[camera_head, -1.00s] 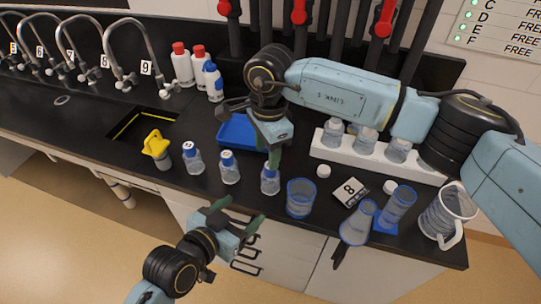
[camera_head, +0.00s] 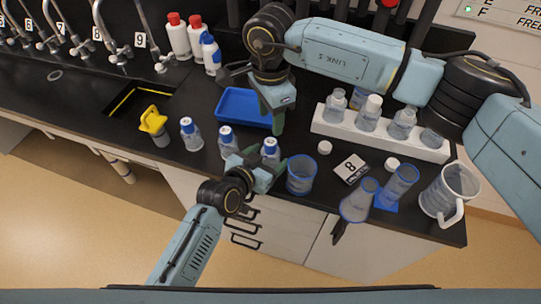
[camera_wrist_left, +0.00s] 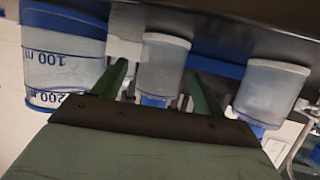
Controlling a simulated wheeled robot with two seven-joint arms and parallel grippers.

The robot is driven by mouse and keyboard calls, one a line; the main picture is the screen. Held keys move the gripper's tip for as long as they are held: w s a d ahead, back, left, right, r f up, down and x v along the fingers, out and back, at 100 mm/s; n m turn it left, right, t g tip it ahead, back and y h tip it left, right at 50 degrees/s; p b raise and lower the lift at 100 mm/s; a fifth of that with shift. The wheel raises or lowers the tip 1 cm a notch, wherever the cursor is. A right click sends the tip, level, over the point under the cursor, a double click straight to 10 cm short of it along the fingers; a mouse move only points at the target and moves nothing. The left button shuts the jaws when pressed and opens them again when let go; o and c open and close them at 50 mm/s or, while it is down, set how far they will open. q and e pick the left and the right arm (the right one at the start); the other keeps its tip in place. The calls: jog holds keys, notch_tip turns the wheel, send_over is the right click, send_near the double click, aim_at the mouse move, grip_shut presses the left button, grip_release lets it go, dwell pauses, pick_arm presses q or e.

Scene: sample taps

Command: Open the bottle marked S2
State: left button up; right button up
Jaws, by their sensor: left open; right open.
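Three small clear bottles with blue-and-white caps stand in a row near the counter's front edge: a left one (camera_head: 191,137), a middle one (camera_head: 227,146) and a right one (camera_head: 270,150). I cannot read which is marked S2. My left gripper (camera_head: 262,168) is open at the right bottle, with a finger on each side. In the left wrist view, inverted, that bottle (camera_wrist_left: 164,68) shows between the two green fingers (camera_wrist_left: 160,85); contact is unclear. My right gripper (camera_head: 278,122) is open, pointing down just behind and above the right bottle's cap; its fingers overlap in view.
A blue tray (camera_head: 238,108) lies behind the bottles. A beaker (camera_head: 301,176) stands close to the right of the left gripper. A yellow-topped bottle (camera_head: 154,121) stands left.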

pick_arm(q)
jog(key=shift+w+d+f, duration=0.25)
jog(key=shift+w+d, duration=0.15)
jog(key=shift+w, duration=0.1)
